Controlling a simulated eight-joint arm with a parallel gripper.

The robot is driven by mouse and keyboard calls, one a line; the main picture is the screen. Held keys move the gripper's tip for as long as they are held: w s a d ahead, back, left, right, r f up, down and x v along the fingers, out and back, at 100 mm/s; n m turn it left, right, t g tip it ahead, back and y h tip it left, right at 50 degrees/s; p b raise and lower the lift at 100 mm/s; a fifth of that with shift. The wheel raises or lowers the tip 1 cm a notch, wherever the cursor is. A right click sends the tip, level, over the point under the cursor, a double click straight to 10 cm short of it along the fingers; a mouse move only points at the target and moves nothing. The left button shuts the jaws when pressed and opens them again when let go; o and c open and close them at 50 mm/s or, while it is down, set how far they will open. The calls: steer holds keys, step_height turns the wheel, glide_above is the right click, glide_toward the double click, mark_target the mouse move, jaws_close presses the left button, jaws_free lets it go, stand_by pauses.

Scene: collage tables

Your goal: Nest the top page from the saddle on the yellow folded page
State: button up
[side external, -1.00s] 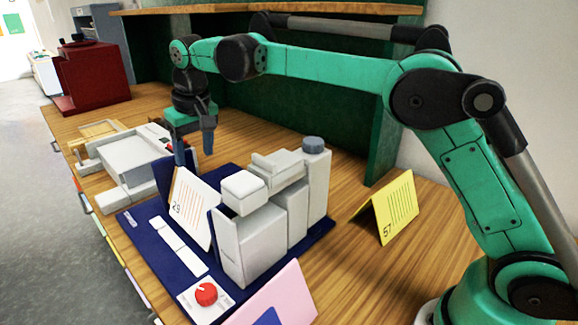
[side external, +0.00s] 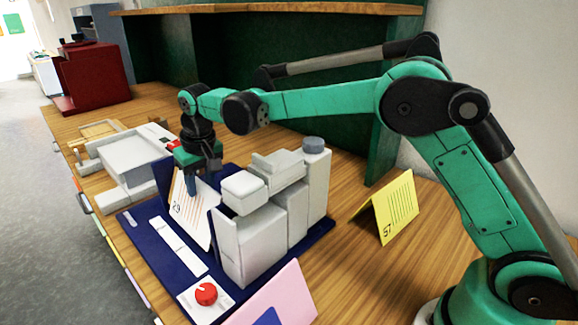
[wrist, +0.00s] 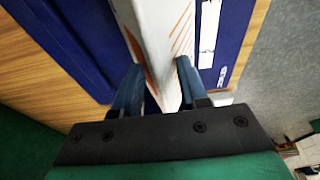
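The top page (side external: 188,212) is a white folded sheet with orange lines and "29". It sits tented on the saddle of the white machine on the navy base, with the saddle mostly hidden beneath it. The yellow folded page (side external: 392,213), marked "57", stands tented on the table to the right. My gripper (side external: 205,182) is low over the top page, pointing down. In the wrist view its two blue fingers (wrist: 158,85) are apart, one on each side of the white page (wrist: 160,45). They look open around its fold; contact is unclear.
The machine's grey-white blocks (side external: 265,225) stand just right of the page. A red knob (side external: 206,294) is at the front of the navy base (side external: 140,222). A pink folded page (side external: 285,300) stands in front. Bare table lies between the machine and yellow page.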

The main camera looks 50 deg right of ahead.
steer(key=shift+c, duration=0.9)
steer(key=shift+w+r+v, duration=0.1)
steer(key=shift+w+v, duration=0.3)
steer(key=shift+v, duration=1.45)
steer(key=shift+w+r+v, duration=0.1)
steer(key=shift+w+v, duration=0.35)
steer(key=shift+v, duration=1.4)
steer(key=shift+w+r+v, duration=0.1)
steer(key=shift+w+v, duration=0.3)
steer(key=shift+v, duration=1.45)
steer(key=shift+r, duration=0.35)
